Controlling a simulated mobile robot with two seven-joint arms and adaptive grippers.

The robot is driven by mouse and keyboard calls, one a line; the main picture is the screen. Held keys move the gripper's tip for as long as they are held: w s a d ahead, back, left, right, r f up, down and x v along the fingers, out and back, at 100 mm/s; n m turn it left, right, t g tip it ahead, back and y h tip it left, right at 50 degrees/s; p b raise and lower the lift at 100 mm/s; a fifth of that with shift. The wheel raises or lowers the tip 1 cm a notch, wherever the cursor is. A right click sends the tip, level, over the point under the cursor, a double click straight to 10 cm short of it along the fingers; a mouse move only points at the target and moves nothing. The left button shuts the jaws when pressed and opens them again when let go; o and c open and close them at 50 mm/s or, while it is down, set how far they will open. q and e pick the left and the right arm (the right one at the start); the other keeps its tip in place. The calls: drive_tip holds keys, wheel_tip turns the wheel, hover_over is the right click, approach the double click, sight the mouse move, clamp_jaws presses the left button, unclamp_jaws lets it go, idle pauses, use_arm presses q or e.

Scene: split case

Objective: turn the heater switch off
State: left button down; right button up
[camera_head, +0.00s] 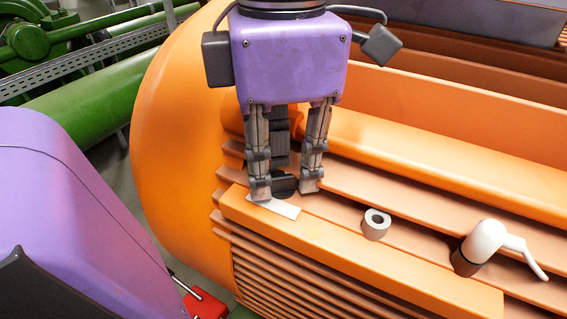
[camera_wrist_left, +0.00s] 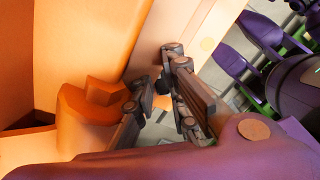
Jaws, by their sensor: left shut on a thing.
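My left gripper (camera_head: 285,190) reaches down from the top of the head view, its two fingers on either side of a small dark knob (camera_head: 285,183). It is shut on this knob, which looks like the heater switch. A pale grey plate (camera_head: 274,207) lies on the orange ledge just in front of the fingertips. In the left wrist view the gripper (camera_wrist_left: 158,72) shows its fingers close together, with a dark piece between them. The fingers hide much of the knob, so its exact setting cannot be told. My right gripper is not in view.
A grey ring-shaped fitting (camera_head: 376,224) and a white lever handle (camera_head: 486,241) on a dark base stand to the right on the ribbed orange casing (camera_head: 180,150). Green pipes (camera_head: 85,100) lie behind at the left. A small red part (camera_head: 205,305) is at the lower left.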

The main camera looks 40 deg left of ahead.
use_arm(q)
drive_tip(key=shift+n, duration=0.9)
drive_tip(key=n+b, duration=0.1)
drive_tip(key=n, duration=0.2)
drive_tip(key=shift+n, duration=0.4)
drive_tip(key=shift+n+b, duration=0.45)
drive_tip(key=shift+n, duration=1.75)
drive_tip(key=c, duration=1.8)
unclamp_jaws()
drive_tip(key=shift+o, duration=0.2)
